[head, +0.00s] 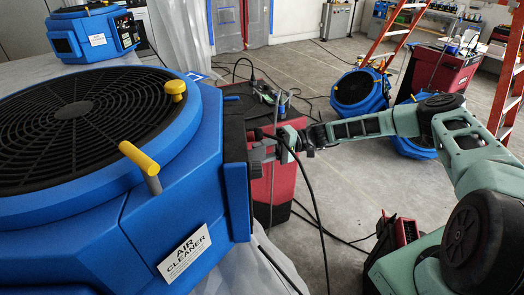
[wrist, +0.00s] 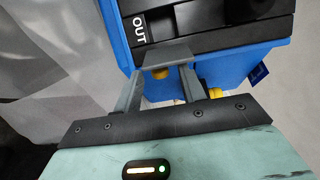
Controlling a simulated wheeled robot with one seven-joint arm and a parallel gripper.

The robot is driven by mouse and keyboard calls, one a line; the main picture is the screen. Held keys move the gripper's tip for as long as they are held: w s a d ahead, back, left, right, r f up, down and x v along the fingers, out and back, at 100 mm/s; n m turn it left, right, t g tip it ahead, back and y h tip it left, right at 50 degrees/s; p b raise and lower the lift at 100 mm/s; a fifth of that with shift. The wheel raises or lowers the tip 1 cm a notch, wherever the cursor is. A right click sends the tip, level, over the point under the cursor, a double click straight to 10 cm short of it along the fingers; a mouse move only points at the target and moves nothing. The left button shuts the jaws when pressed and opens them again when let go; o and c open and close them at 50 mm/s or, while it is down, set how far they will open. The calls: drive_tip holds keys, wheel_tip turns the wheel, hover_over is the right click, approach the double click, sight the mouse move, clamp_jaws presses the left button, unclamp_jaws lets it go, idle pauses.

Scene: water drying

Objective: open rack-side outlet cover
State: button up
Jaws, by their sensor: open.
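A large blue air cleaner (head: 90,225) with a round black grille on top fills the left of the head view. On its right side is a black panel (head: 235,175), seen nearly edge-on. In the wrist view, a black cover (wrist: 215,25) marked OUT lies on a blue housing (wrist: 119,50), beyond my gripper. My gripper (wrist: 163,62) is open, with its grey fingertips close to the lower edge of the black cover. Whether they touch it I cannot tell.
A red cabinet (head: 285,190) with tools on top stands right behind my gripper, and dark cables hang in front of it. Blue machines (head: 358,90) and a red ladder are farther right. Grey floor lies open behind.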

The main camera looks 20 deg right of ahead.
clamp_jaws()
drive_tip(key=shift+w+f+g+b, duration=0.1)
drive_tip(key=shift+f+g+b, duration=0.15)
drive_tip(key=shift+b, duration=0.35)
